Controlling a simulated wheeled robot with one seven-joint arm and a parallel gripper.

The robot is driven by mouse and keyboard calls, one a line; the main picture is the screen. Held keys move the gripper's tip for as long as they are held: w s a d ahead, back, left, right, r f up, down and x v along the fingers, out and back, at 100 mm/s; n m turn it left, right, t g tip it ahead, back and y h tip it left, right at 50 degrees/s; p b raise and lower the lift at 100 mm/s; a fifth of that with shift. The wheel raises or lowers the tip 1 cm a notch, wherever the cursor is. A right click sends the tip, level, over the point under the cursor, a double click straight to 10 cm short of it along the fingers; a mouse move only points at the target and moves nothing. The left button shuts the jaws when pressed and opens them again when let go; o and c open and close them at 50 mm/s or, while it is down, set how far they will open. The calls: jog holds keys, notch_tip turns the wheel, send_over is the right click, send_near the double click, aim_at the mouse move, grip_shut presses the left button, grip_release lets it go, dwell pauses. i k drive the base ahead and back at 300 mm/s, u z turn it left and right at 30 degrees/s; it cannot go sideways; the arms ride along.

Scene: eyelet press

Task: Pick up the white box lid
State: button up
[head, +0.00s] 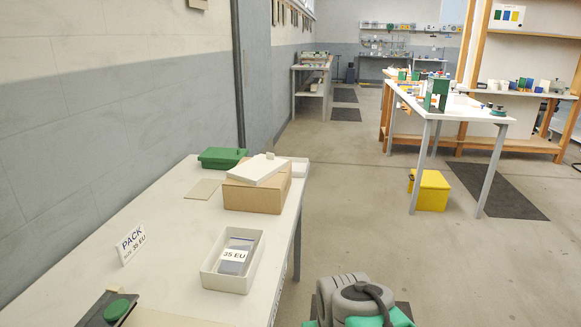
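The white box lid (258,170) lies on top of a brown cardboard box (252,196) on the white table at the left. It is a flat white slab with a small pale knob-like piece at its back edge, and it sits slightly tilted. An open white box (211,283) stands nearer on the same table, with a grey packet (234,262) labelled "35 EU" inside. Part of my arm shows at the bottom edge, but my gripper's fingers are not in view.
A green lidded box (222,158), a flat beige sheet (203,189) and a white tray-like thing (299,167) surround the cardboard box. A "PACK 35 EU" sign (131,244) stands at the table's left. A yellow box (430,190) is under another table. Floor between the tables is clear.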

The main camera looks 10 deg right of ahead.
aim_at(259, 165)
jog(key=z, duration=2.05)
jog(key=i, duration=1.55)
jog(key=u, duration=3.45)
